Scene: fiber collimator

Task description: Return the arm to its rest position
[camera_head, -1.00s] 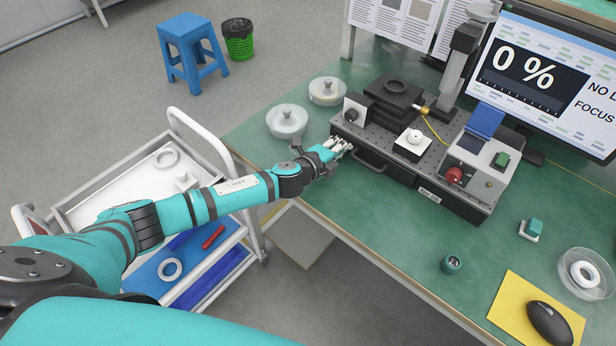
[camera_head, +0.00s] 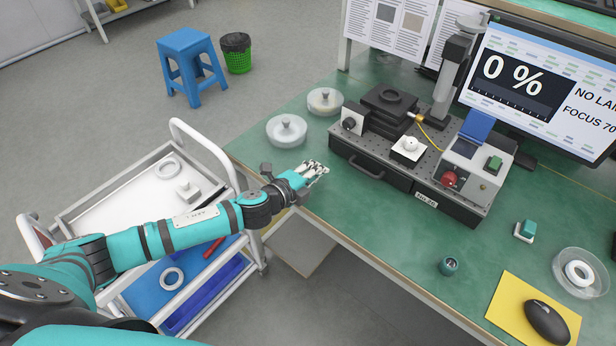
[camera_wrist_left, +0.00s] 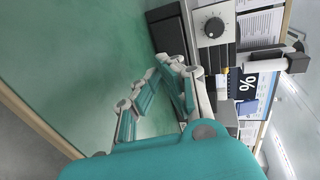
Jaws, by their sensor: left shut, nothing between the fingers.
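My left arm (camera_head: 185,228) reaches in from the left, over the white cart. Its left gripper (camera_head: 318,168) is over the left part of the green table, in front of the optical bench and apart from it. The gripper is shut and empty. In the left wrist view its fingers (camera_wrist_left: 172,68) come together above the green surface, with the bench's knob box beyond them. My right gripper is not in view.
The optical bench (camera_head: 372,172) stands on the green table (camera_head: 360,225), with a monitor (camera_head: 530,85) behind. The cart (camera_head: 125,195) stands below my arm. A blue stool (camera_head: 186,60) is farther back.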

